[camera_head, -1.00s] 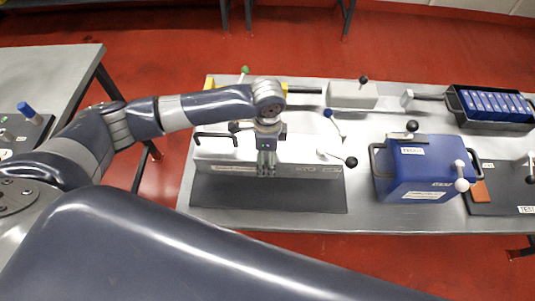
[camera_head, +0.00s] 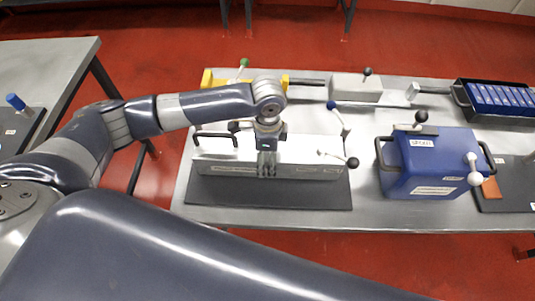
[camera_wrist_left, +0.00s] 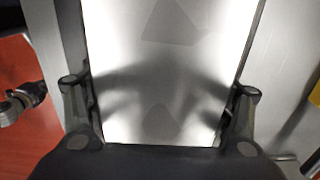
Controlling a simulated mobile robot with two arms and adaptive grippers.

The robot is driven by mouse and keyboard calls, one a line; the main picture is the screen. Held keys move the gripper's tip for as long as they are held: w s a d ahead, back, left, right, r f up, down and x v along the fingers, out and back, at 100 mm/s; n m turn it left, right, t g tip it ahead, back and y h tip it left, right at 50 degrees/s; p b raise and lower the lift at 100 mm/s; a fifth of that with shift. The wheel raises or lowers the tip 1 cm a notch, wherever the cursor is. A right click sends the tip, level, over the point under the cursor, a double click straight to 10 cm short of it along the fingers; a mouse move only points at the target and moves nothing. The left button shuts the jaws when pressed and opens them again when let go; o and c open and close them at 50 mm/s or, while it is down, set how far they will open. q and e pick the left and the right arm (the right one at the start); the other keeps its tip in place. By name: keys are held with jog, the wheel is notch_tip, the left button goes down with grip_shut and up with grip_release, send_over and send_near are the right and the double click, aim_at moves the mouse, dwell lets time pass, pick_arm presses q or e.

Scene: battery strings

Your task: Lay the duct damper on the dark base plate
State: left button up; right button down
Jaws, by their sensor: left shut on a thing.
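The duct damper, a long pale grey box (camera_head: 312,150), lies lengthwise over the rear part of the dark base plate (camera_head: 270,194) in the head view. A black handle is at its left end and a black-knobbed lever at its right. My left gripper (camera_head: 267,170) points down and is shut on the middle of the box. In the left wrist view the pale metal surface (camera_wrist_left: 165,70) fills the space between the fingers (camera_wrist_left: 160,95). A strip of plate shows in front of the box. I cannot tell whether its underside touches the plate. My right gripper is out of view.
A blue box (camera_head: 430,160) with handles and levers stands to the right. Behind are a yellow-ended part (camera_head: 215,82), a pale block (camera_head: 355,88) and a black tray (camera_head: 463,99) of blue cells. Another dark plate (camera_head: 510,190) lies at the far right.

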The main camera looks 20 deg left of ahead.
pick_arm(q)
jog(key=shift+f, duration=0.1)
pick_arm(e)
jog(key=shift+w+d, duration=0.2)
pick_arm(q)
jog(key=shift+f, duration=0.35)
jog(key=o, duration=2)
jog(key=shift+o, duration=0.2)
jog(key=shift+f, duration=0.15)
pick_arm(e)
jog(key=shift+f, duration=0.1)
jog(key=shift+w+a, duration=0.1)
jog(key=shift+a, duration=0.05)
pick_arm(q)
notch_tip(320, 180, up, 12)
jog(key=shift+r, duration=0.15)
jog(key=shift+s, duration=0.1)
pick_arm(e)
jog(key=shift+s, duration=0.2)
